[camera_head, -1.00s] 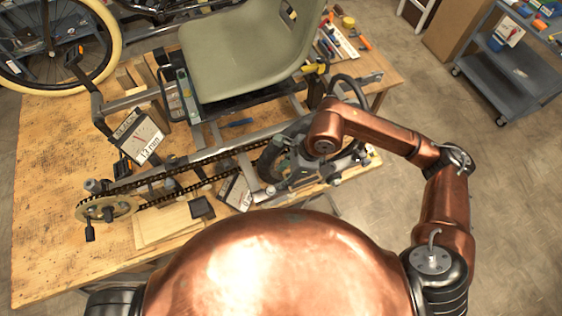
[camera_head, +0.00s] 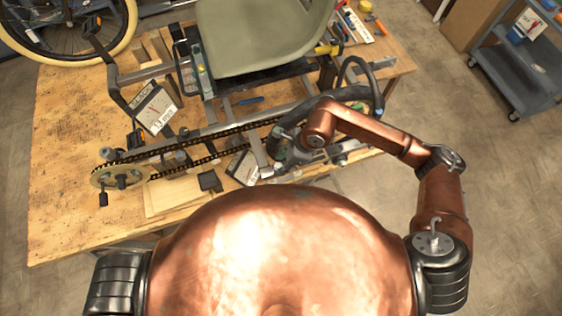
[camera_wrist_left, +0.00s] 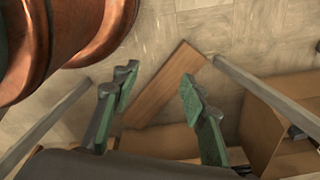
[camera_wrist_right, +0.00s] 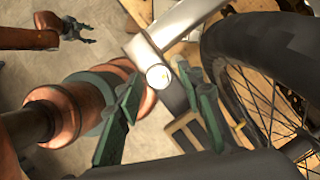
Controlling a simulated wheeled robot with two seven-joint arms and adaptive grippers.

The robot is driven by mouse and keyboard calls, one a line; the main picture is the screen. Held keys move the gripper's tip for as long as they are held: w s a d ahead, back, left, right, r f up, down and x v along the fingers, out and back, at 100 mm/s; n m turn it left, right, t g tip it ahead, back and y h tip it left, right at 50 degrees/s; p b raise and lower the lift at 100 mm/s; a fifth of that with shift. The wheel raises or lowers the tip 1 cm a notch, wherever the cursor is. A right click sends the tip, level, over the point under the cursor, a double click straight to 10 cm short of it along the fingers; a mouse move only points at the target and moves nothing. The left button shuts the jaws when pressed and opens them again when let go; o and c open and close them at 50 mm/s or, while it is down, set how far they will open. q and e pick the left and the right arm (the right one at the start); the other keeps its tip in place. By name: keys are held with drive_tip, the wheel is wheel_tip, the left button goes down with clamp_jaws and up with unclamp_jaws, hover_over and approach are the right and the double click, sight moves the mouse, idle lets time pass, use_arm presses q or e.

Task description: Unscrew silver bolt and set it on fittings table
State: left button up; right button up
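A bright silver round face (camera_wrist_right: 158,76), which may be the silver bolt or a tube end, sits on the grey metal frame between the fingertips of my right gripper (camera_wrist_right: 160,88). That gripper is open, its fingers apart on either side; contact cannot be told. In the head view my right gripper (camera_head: 285,150) is over the front right of the trike frame (camera_head: 215,130), partly hidden by its wrist. My left gripper (camera_wrist_left: 155,85) is open and empty above the floor; it also shows at upper left in the right wrist view (camera_wrist_right: 78,30). I cannot identify the fittings table for certain.
The wooden workbench (camera_head: 60,190) carries the trike, its chain and several tools. A black-tyred wheel (camera_wrist_right: 265,60) is close to the right gripper's right side. A blue-grey cart (camera_head: 520,70) stands at upper right beside a cardboard box (camera_head: 475,20). Floor between is clear.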

drive_tip(key=shift+s, duration=0.15)
drive_tip(key=c, duration=0.6)
clamp_jaws()
drive_tip(key=n, duration=0.2)
drive_tip(key=n+g, duration=0.1)
drive_tip(key=n, duration=0.1)
drive_tip(key=n+g, duration=0.1)
drive_tip(key=shift+w+n+h, duration=0.25)
drive_tip(key=shift+n+h, duration=0.05)
drive_tip(key=shift+n, duration=0.1)
drive_tip(key=n+g, duration=0.1)
drive_tip(key=n, duration=0.2)
drive_tip(key=n+g+h, duration=0.1)
drive_tip(key=n, duration=0.2)
drive_tip(key=shift+w+a+f, duration=0.1)
drive_tip(key=shift+o, duration=2.2)
unclamp_jaws()
use_arm(q)
drive_tip(key=shift+s+f, duration=0.1)
drive_tip(key=shift+s, duration=0.55)
